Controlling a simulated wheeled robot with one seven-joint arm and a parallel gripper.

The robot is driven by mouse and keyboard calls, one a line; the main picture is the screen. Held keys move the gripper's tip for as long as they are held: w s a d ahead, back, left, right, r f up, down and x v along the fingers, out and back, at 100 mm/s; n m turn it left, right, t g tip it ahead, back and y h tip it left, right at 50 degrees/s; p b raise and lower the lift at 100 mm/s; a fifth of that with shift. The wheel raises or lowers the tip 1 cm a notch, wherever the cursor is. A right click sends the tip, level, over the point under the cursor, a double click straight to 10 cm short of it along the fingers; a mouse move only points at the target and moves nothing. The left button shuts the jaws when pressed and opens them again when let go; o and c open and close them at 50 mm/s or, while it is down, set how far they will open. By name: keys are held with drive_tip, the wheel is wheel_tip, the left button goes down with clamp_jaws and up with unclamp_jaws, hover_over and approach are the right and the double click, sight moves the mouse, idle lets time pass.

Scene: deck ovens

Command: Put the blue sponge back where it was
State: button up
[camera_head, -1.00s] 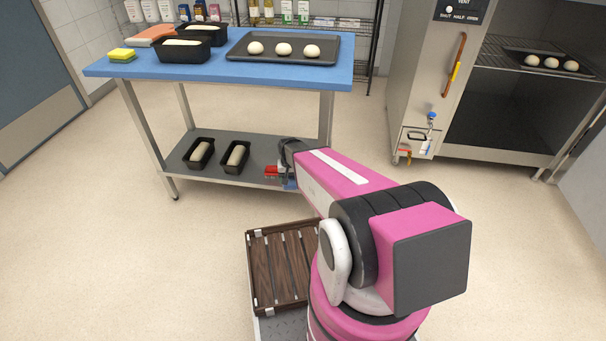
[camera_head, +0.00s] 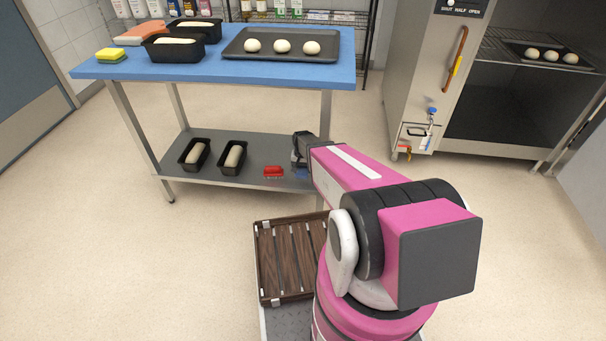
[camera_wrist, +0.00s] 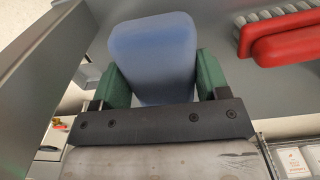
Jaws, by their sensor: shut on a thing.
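The blue sponge (camera_wrist: 155,58) is between the two green fingers of my gripper (camera_wrist: 158,85) in the wrist view. My gripper is shut on it. In the head view, a bit of the blue sponge (camera_head: 301,173) shows below my gripper (camera_head: 301,162), at the right end of the table's grey lower shelf (camera_head: 212,186). My gripper and arm hide part of it. I cannot tell whether the sponge touches the shelf.
A red brush (camera_head: 273,171) lies on the shelf left of my gripper, close by. Two loaf tins (camera_head: 232,157) stand further left. The blue tabletop (camera_head: 200,70) is above, carrying a yellow-green sponge (camera_head: 111,55) and a dough tray (camera_head: 240,56). A table leg (camera_head: 325,113) is close.

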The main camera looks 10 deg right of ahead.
drive_tip(key=shift+w+d+f, duration=0.2)
drive_tip(key=shift+w+f, duration=0.15)
drive_tip(key=shift+w, duration=0.2)
drive_tip(key=shift+w+d+f, duration=0.2)
drive_tip(key=shift+w+f, duration=0.1)
drive_tip(key=shift+w, duration=0.2)
drive_tip(key=shift+f, duration=1.95)
drive_tip(key=shift+f, duration=0.15)
drive_tip(key=o, duration=0.8)
wheel_tip(320, 180, up, 12)
drive_tip(key=shift+r, duration=0.15)
